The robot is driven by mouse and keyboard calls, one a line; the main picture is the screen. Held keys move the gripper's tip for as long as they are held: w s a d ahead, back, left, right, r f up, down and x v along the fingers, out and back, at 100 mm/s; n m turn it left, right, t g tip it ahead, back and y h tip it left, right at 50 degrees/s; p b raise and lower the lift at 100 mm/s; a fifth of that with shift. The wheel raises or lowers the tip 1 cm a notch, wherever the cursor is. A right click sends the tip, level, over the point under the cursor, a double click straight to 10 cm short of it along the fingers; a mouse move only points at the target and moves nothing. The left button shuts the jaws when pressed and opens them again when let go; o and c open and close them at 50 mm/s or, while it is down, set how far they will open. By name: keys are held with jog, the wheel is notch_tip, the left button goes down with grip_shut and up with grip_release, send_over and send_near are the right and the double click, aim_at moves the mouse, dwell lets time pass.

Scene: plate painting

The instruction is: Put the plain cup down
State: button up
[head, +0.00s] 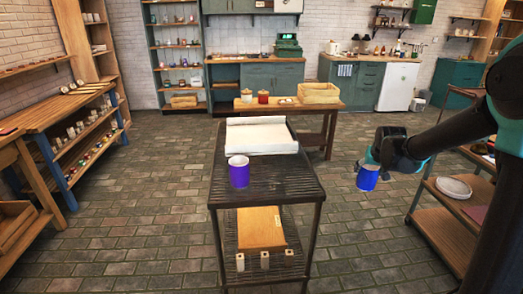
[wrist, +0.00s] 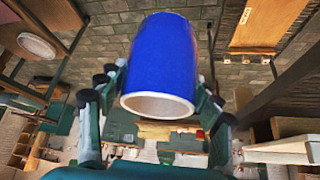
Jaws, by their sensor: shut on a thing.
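My gripper (head: 371,163) is shut on a plain blue cup (head: 367,181), held in the air to the right of the dark cart, over the floor. In the wrist view the blue cup (wrist: 163,60) sits between the two fingers (wrist: 158,105), its pale rim toward the gripper. A purple cup (head: 238,176) stands upright on the cart top (head: 275,185), near its left edge. Which cup the task means is not marked, but the held one shows no pattern.
An orange board (head: 260,228) lies on the shelf below. A rack with a round white plate (head: 454,187) stands at right. A wooden table (head: 328,107) stands behind.

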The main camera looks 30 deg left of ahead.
jog(key=s+a+r+n+y, duration=0.1)
jog(key=s+a+r, duration=0.1)
jog(key=a+r, duration=0.5)
jog(key=s+a+r+n, duration=0.15)
jog(key=a+r, duration=0.35)
jog(key=a, duration=0.5)
notch_tip(320, 180, up, 11)
jog(key=n+y, duration=0.1)
jog(key=n, duration=0.1)
send_over(289, 181)
jog(key=shift+g, duration=0.4)
notch_tip(289, 181, down, 19)
jog(key=shift+f, duration=0.2)
jog(key=shift+f, duration=0.1)
jog(key=o, duration=1.4)
